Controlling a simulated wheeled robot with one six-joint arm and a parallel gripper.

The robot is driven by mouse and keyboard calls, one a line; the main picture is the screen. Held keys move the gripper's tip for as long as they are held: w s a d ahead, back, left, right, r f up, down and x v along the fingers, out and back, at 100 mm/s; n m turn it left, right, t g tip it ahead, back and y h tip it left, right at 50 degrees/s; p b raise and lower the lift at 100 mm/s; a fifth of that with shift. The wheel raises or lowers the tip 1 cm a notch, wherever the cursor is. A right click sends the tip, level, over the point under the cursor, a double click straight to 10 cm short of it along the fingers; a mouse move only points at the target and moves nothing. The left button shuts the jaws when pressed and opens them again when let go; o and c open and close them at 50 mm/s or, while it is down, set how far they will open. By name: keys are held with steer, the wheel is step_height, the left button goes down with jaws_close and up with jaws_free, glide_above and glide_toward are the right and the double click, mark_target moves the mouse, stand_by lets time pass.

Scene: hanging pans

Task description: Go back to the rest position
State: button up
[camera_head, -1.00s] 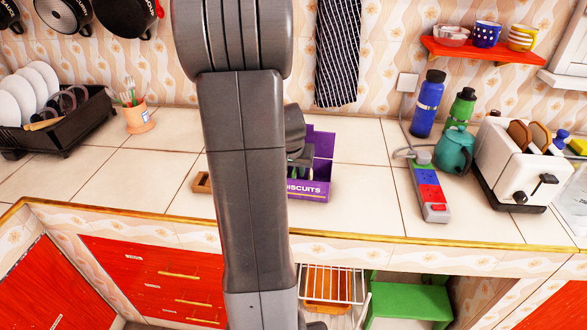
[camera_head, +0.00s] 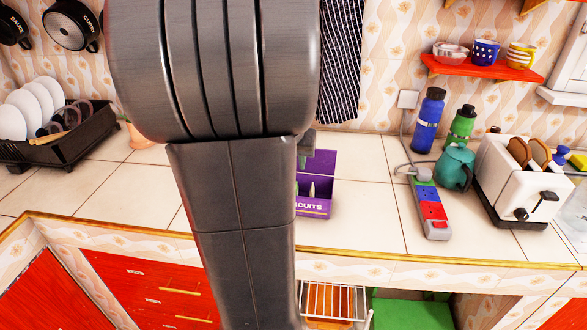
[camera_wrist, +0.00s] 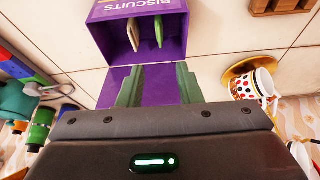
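My gripper (camera_wrist: 160,84) shows in the wrist view with its two green-grey fingers apart and nothing held between them. A purple box marked BISCUITS (camera_wrist: 112,32) is in front of the fingertips. In the head view the same purple box (camera_head: 318,172) sits on the tiled counter, partly behind my arm. My arm fills the middle of the head view and hides most of my gripper there.
A white toaster (camera_head: 520,180), a power strip (camera_head: 430,208), a teal teapot (camera_head: 455,167) and bottles stand right of the box. A black dish rack (camera_head: 75,140) is at left. Hanging pans (camera_head: 68,27) are upper left. A dotted mug (camera_wrist: 257,83) is at right in the wrist view.

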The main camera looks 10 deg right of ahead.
steer(key=shift+s+r, duration=0.15)
steer(key=shift+r, duration=0.25)
steer(key=shift+f, duration=0.1)
steer(key=x, duration=1.2)
steer(key=shift+f, duration=0.2)
steer(key=shift+f+b, duration=0.35)
steer(key=shift+b, duration=0.15)
steer(key=shift+r, duration=0.1)
